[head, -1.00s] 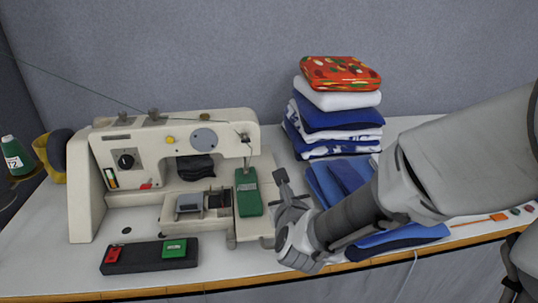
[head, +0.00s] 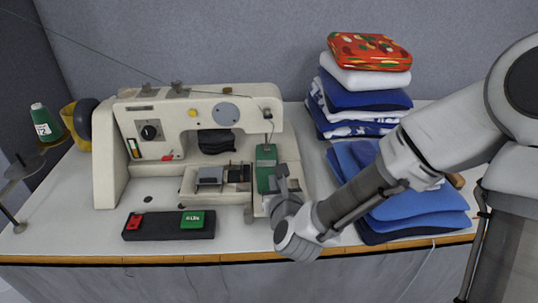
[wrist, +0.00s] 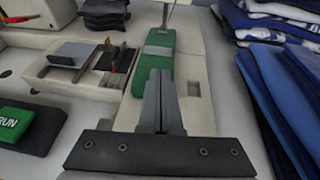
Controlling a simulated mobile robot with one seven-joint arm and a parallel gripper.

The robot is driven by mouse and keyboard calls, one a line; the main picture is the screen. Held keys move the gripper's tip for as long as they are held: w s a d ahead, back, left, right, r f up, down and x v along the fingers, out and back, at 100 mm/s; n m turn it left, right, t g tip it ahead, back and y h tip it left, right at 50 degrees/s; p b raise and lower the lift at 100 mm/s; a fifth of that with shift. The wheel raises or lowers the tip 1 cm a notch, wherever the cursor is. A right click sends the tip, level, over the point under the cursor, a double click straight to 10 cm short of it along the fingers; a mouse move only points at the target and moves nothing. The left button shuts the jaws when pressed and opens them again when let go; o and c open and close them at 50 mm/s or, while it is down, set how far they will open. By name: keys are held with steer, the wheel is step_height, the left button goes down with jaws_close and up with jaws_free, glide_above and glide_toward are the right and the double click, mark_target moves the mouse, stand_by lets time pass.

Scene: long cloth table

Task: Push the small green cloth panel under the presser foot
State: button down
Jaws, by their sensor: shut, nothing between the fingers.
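The small green cloth panel (head: 265,160) lies lengthwise on the cream sewing machine's bed, in front of the needle area. In the wrist view the panel (wrist: 152,70) shows a lighter band across it, and its far end reaches toward the presser foot area (wrist: 165,20). The foot itself is too small to make out clearly. My gripper (head: 283,172) is shut and empty at the panel's near end. In the wrist view its fingers (wrist: 160,76) overlap the near right part of the panel. I cannot tell whether they touch it.
The sewing machine (head: 110,160) stands left of my arm. Folded blue cloths (head: 425,205) and a tall fabric stack (head: 368,100) stand to the right. A black control box (head: 170,232) with red and green buttons lies in front. A green thread spool (head: 45,122) is far left.

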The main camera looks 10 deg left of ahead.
mark_target(268, 160)
steer(key=shift+w+a+f, duration=0.1)
steer(key=shift+w+a, duration=0.05)
steer(key=shift+w, duration=0.1)
steer(key=w+a, duration=0.1)
steer(key=w, duration=0.2)
steer(key=w+a, duration=0.1)
steer(key=w, duration=0.2)
steer(key=w+a+b, duration=0.1)
steer(key=w, duration=0.2)
steer(key=shift+s+f+b, duration=0.1)
steer(key=shift+f+b, duration=0.5)
steer(key=shift+f, duration=0.25)
steer(key=shift+s+d+f, duration=0.1)
steer(key=shift+s+f, duration=0.05)
steer(key=shift+s, duration=0.1)
